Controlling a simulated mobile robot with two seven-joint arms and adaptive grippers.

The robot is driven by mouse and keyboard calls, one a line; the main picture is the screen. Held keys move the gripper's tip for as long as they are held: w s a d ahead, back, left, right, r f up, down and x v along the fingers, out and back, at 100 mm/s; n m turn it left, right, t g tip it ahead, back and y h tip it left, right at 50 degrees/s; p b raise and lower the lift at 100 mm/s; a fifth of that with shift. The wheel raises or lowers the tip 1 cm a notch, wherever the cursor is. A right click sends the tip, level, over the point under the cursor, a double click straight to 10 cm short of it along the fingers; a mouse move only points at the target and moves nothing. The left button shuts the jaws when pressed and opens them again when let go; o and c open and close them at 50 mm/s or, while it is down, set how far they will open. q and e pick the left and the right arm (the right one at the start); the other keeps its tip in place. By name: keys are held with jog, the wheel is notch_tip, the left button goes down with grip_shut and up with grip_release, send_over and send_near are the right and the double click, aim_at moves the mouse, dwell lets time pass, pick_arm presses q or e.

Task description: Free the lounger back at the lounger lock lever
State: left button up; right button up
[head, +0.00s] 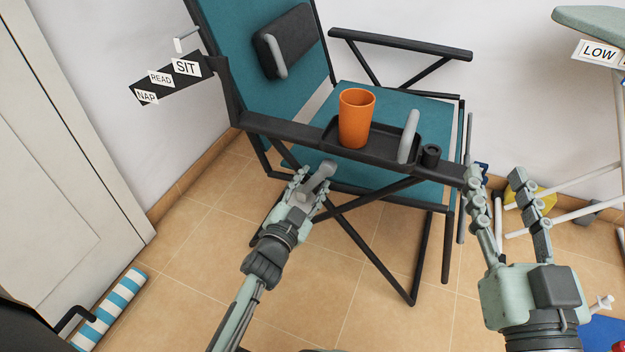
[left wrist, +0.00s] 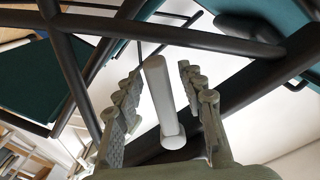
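The lounger (head: 375,105) has teal fabric and a black frame. A light grey lever (head: 322,174) sits below its near armrest (head: 285,130). My left gripper (head: 311,186) is open, with its fingers on either side of this lever. In the left wrist view the lever (left wrist: 163,90) stands between the fingers, with a visible gap to the right finger; contact on the left is unclear. A black plate (head: 172,79) beside the backrest (head: 232,40) reads NAP, READ and SIT. A small pale tab (head: 186,40) is near SIT. My right gripper (head: 497,180) is open and empty, right of the lounger.
An orange cup (head: 356,118) stands in the armrest tray (head: 380,154), with a grey upright handle (head: 408,137) beside it. An ironing board (head: 595,22) with a LOW label stands at the right. A white door (head: 60,150) is at the left. Tiled floor is open in front.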

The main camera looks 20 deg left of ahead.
pick_arm(q)
grip_shut()
dwell(0.5)
